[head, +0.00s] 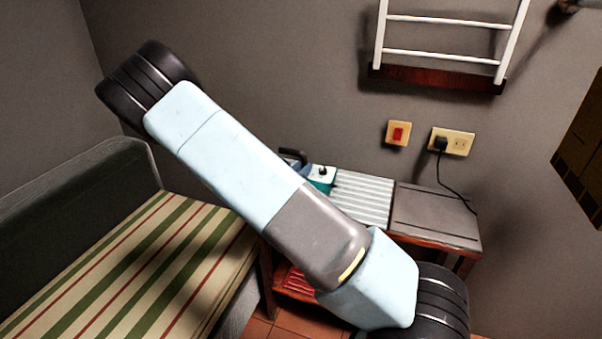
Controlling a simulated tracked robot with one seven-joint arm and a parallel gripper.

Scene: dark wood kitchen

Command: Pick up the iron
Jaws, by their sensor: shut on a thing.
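What looks like the iron (322,175), teal and white with a dark part at its upper left, shows just behind my arm in the head view. It is at the left end of a white ribbed surface (366,196) on a small wooden table (437,236). My arm hides its lower part, so I cannot tell whether it rests on that surface or is held above it. My gripper does not show; my arm's large links cross the middle of the view.
A bed or bench with a striped cushion (120,275) stands at the left. Red items (298,283) are on the table's lower shelf. A plug with a black cord (455,185) is in the wall socket (459,144). A white rack (445,55) hangs above.

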